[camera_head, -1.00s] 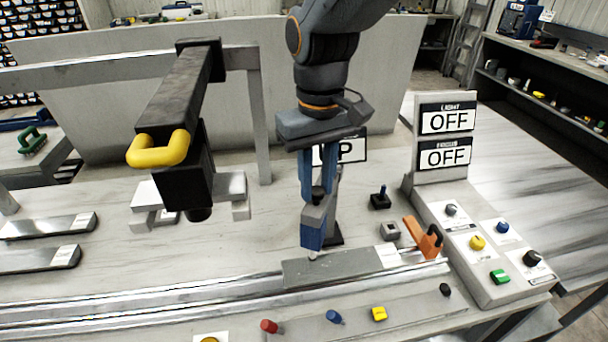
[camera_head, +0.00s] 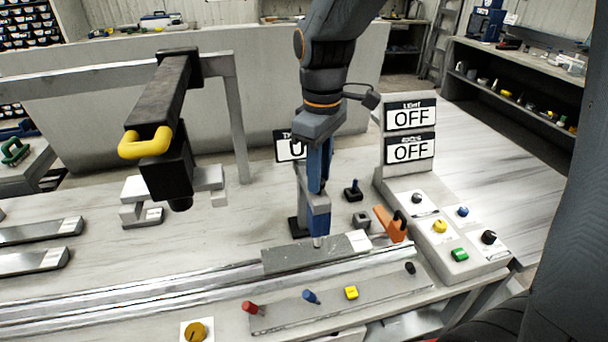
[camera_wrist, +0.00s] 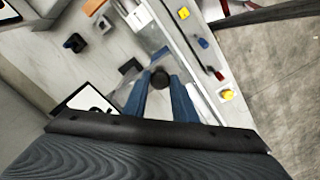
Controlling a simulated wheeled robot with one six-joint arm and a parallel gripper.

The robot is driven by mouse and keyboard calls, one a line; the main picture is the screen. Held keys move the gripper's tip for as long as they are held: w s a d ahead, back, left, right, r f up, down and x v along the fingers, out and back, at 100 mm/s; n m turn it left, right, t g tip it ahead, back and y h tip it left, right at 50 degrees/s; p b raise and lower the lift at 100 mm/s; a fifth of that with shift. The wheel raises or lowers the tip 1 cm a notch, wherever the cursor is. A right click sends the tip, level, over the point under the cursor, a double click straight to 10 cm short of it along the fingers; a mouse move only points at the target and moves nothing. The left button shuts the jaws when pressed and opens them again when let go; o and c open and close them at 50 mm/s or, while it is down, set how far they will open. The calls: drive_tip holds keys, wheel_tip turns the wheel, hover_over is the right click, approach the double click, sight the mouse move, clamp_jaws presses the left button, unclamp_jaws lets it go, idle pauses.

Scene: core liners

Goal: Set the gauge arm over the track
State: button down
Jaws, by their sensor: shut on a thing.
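What I take for the gauge arm is a grey and blue head (camera_head: 316,222) with a thin pale tip pointing down. It hangs from a post with a dark base (camera_head: 298,227) and a sign (camera_head: 289,146), partly hidden by my gripper. The tip is at the flat grey slab (camera_head: 285,259) lying on the metal track (camera_head: 190,291); whether they touch I cannot tell. My gripper (camera_head: 317,188) is shut just above the head. In the wrist view, its blue fingers flank a dark round knob (camera_wrist: 160,78).
A black arm with a yellow handle (camera_head: 146,143) overhangs the bench at left. An orange clamp-like piece (camera_head: 389,222) stands by the slab's right end. A control panel (camera_head: 446,232) with two OFF displays is at right. Coloured knobs line a strip (camera_head: 375,302) in front.

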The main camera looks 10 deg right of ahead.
drive_tip(key=shift+d, duration=0.1)
idle(0.3)
drive_tip(key=c, duration=1.5)
unclamp_jaws()
drive_tip(key=shift+o, duration=0.2)
drive_tip(key=shift+w+r, duration=0.1)
drive_tip(key=shift+r, duration=0.1)
wheel_tip(320, 180, up, 7)
drive_tip(key=shift+r+b, duration=0.2)
drive_tip(key=shift+b, duration=0.7)
